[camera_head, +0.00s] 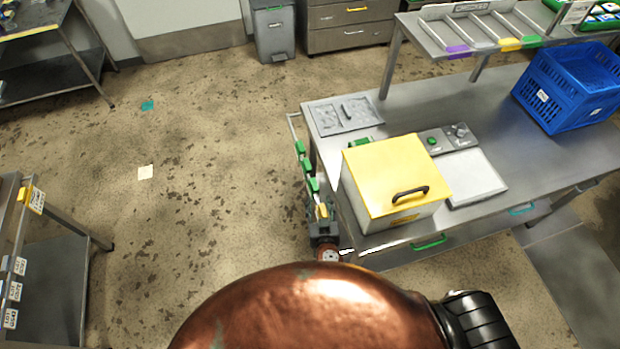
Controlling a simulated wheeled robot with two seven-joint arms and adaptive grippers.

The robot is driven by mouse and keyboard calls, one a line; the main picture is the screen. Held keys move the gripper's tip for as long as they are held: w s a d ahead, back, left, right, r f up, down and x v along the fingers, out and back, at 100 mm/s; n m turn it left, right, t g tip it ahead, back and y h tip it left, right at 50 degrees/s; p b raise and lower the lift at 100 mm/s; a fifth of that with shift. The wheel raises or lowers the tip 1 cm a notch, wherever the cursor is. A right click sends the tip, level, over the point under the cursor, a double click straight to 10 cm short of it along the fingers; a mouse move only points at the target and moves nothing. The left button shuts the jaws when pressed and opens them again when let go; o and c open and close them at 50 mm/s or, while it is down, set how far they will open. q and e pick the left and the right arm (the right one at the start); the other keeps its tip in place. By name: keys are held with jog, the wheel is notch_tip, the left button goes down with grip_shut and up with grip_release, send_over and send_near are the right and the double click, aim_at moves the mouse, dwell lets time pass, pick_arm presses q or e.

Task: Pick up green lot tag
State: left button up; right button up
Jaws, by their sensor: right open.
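Several small green tags hang in a row on the rail at the left end of the steel table; one is the upper green tag (300,148), another the lower green tag (312,184). I cannot tell which of them is the lot tag. A yellow tag (322,210) is below them. My right gripper (321,208) is open, seen from above, with its fingers around or just beside the yellow tag and close under the lowest green tag. Contact cannot be made out. My copper arm hides the foreground. My left gripper is out of view.
On the steel table (480,100) stand a yellow-lidded box (385,175), a scale (470,175) and a blue crate (570,88). A raised shelf carries a rack with purple, yellow and green ends (510,43).

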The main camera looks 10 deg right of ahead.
aim_at(315, 186)
jog(key=shift+w, duration=0.35)
jog(key=shift+w+f, duration=0.15)
jog(key=shift+w, duration=0.2)
jog(key=shift+x, duration=0.8)
jog(key=p+x, duration=0.1)
jog(key=x, duration=0.3)
jog(key=shift+w+a+p, duration=0.2)
jog(key=shift+w+p, duration=0.05)
jog(key=shift+p, duration=0.1)
jog(key=shift+w+d, duration=0.1)
jog(key=shift+w, duration=0.2)
jog(key=shift+f, duration=0.1)
jog(key=c, duration=0.6)
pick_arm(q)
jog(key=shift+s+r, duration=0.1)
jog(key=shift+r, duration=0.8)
pick_arm(e)
jog(key=shift+d, duration=0.1)
jog(key=c, duration=0.3)
